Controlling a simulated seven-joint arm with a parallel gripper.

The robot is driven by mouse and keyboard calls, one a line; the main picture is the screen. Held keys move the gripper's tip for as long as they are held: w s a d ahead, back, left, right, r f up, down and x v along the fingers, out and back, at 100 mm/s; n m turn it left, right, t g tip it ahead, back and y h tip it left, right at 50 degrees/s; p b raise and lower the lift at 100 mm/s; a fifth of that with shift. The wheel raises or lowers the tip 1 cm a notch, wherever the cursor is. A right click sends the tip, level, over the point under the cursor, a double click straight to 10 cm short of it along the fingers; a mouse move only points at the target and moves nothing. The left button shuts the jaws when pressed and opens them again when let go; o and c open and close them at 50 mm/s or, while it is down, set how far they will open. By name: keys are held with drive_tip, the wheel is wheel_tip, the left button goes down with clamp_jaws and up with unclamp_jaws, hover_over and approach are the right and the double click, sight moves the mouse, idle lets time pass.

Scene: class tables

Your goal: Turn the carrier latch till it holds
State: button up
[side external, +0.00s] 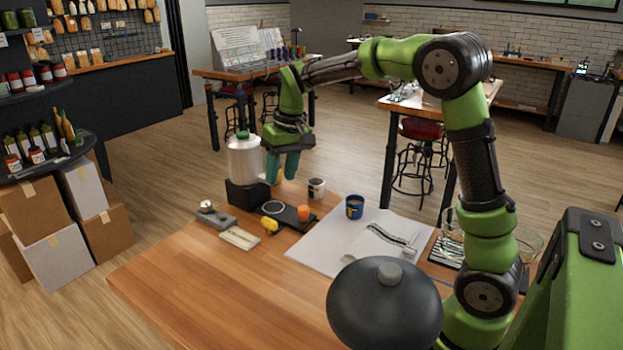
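My gripper (283,175) hangs with its teal fingers pointing down, above the back left of the wooden table, just right of the jar. The gap between the fingertips is too small to judge, and I see nothing clearly held. I cannot tell for sure which part is the carrier latch. A black flat fixture with a pale ring (273,207) lies below the gripper. A grey block with a round knob (213,214) lies to the left, at the table's edge. A cream flat plate (240,238) lies in front of the fixture.
A clear jar with a green lid (244,160) stands on a black base. A yellow piece (269,226), an orange piece (303,213), a small cup (316,188) and a blue mug (354,207) stand nearby. A dark round lidded object (384,310) is in front. The table's front left (220,295) is clear.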

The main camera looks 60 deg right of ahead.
drive_tip(key=n+g, duration=0.2)
hover_over(269, 219)
drive_tip(key=s, duration=0.1)
wheel_tip(269, 219, down, 4)
drive_tip(key=shift+r+n, duration=0.9)
drive_tip(key=shift+r, duration=0.3)
drive_tip(key=shift+h, duration=0.4)
drive_tip(key=f, duration=1.1)
drive_tip(key=w+f, duration=0.1)
drive_tip(key=f, duration=0.4)
drive_tip(key=shift+f, duration=0.2)
drive_tip(key=shift+c, duration=0.4)
clamp_jaws()
